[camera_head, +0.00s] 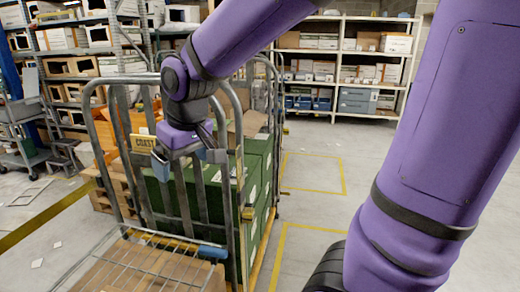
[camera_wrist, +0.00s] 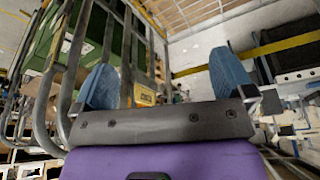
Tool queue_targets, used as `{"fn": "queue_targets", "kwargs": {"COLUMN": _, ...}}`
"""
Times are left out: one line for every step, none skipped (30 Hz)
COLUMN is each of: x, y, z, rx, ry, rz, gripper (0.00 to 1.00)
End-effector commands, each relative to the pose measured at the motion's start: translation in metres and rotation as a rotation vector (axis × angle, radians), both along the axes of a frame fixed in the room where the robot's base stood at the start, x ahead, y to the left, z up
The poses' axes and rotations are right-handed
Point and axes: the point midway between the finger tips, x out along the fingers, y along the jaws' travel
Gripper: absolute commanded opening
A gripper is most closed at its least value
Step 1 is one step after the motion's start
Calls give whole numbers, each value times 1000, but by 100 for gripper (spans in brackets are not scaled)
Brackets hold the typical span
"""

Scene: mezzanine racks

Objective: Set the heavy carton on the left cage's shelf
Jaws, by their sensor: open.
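My gripper (camera_head: 188,165) hangs at the uprights of a grey tubular cage, its blue fingers apart with nothing between them. The fingers also show spread in the wrist view (camera_wrist: 165,80). The nearest cage has a wire shelf (camera_head: 130,250) at the bottom left, below and in front of my gripper. A brown cardboard surface (camera_head: 150,278) shows through and beside the wires; I cannot tell whether it is the heavy carton or the cage's base. Large green boxes (camera_head: 258,165) stand in the cage behind, with brown cartons (camera_head: 250,122) on top. No carton is clearly marked heavy.
A yellow sign (camera_head: 142,143) hangs on the cage bars. A wooden pallet (camera_head: 108,190) and orange box stand behind at left. Stocked racks (camera_head: 345,62) line the back. Grey floor with yellow lines (camera_head: 315,172) is clear right of the cages.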

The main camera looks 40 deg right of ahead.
Motion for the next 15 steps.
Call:
{"fn": "queue_targets", "kwargs": {"x": -13, "y": -9, "z": 11, "rx": 4, "ry": -20, "rz": -21, "gripper": 100}}
{"fn": "queue_targets", "kwargs": {"x": -21, "y": -14, "z": 16, "rx": 6, "ry": -29, "rz": -31, "gripper": 100}}
{"fn": "queue_targets", "kwargs": {"x": -31, "y": -20, "z": 22, "rx": 9, "ry": -40, "rz": -46, "gripper": 100}}
{"fn": "queue_targets", "kwargs": {"x": -39, "y": -24, "z": 26, "rx": 10, "ry": -48, "rz": -57, "gripper": 100}}
{"fn": "queue_targets", "kwargs": {"x": -47, "y": -28, "z": 30, "rx": 12, "ry": -56, "rz": -68, "gripper": 100}}
{"fn": "queue_targets", "kwargs": {"x": -58, "y": -34, "z": 35, "rx": 14, "ry": -68, "rz": -82, "gripper": 100}}
{"fn": "queue_targets", "kwargs": {"x": -66, "y": -37, "z": 38, "rx": 16, "ry": -76, "rz": -94, "gripper": 100}}
{"fn": "queue_targets", "kwargs": {"x": -74, "y": -41, "z": 41, "rx": 17, "ry": -85, "rz": -104, "gripper": 100}}
{"fn": "queue_targets", "kwargs": {"x": -85, "y": -46, "z": 44, "rx": 18, "ry": -96, "rz": -119, "gripper": 100}}
{"fn": "queue_targets", "kwargs": {"x": -93, "y": -49, "z": 47, "rx": 20, "ry": -104, "rz": -130, "gripper": 100}}
{"fn": "queue_targets", "kwargs": {"x": -100, "y": -51, "z": 49, "rx": 21, "ry": -113, "rz": -139, "gripper": 100}}
{"fn": "queue_targets", "kwargs": {"x": -110, "y": -55, "z": 51, "rx": 23, "ry": -122, "rz": -153, "gripper": 100}}
{"fn": "queue_targets", "kwargs": {"x": -117, "y": -57, "z": 52, "rx": 23, "ry": -129, "rz": -163, "gripper": 100}}
{"fn": "queue_targets", "kwargs": {"x": -123, "y": -59, "z": 53, "rx": 24, "ry": -135, "rz": -170, "gripper": 100}}
{"fn": "queue_targets", "kwargs": {"x": -131, "y": -62, "z": 54, "rx": 25, "ry": -142, "rz": -181, "gripper": 100}}
